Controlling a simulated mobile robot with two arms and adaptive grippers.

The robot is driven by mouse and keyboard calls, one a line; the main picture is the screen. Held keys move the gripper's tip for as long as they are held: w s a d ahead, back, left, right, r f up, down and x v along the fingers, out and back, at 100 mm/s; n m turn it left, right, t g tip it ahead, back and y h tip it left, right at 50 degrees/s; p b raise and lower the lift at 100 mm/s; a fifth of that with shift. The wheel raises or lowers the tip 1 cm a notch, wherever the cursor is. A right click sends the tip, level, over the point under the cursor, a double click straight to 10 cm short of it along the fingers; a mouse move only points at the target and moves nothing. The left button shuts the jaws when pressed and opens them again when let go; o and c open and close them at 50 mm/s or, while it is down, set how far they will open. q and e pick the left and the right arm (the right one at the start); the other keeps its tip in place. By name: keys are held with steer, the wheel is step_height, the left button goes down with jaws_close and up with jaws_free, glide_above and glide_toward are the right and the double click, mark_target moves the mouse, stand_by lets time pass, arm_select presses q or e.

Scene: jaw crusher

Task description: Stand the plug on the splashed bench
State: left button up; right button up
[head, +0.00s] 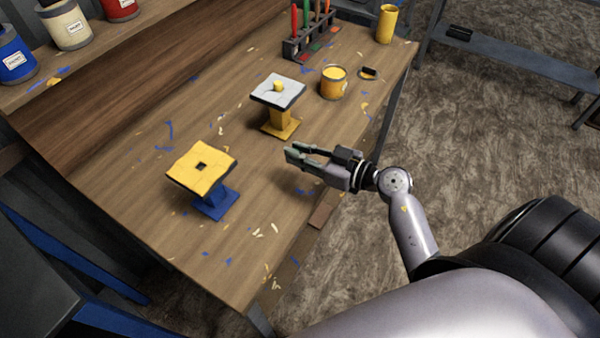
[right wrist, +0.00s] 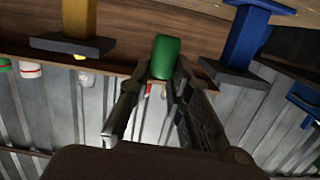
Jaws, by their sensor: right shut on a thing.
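My right gripper (head: 300,156) is above the front part of the paint-splashed wooden bench (head: 245,262). In the right wrist view its fingers (right wrist: 160,85) are shut on a small green plug (right wrist: 165,57) with rounded edges. In the head view the plug is hard to tell apart from the grey-green fingertips. The plug is clear of the bench top, with a shadow below the gripper. My left gripper is not in view.
A yellow-topped stand with a square hole (head: 208,181) is left of the gripper. A white-topped stand (head: 290,88) with a yellow knob is behind it. A yellow paint tin (head: 334,83) and a rack of tools (head: 296,47) stand farther back. Bare bench lies between the stands and front edge.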

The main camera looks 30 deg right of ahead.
step_height(320, 180, down, 4)
steer(key=shift+r+b, duration=0.25)
steer(key=shift+b, duration=0.05)
step_height(320, 180, down, 4)
steer(key=shift+f+b, duration=0.1)
steer(key=shift+b, duration=0.55)
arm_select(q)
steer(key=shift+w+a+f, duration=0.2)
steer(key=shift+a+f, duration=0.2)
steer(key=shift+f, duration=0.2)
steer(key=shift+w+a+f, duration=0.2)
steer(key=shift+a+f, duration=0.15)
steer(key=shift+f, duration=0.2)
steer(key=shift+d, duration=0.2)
arm_select(e)
steer(key=o, duration=0.8)
steer(key=shift+f, duration=0.1)
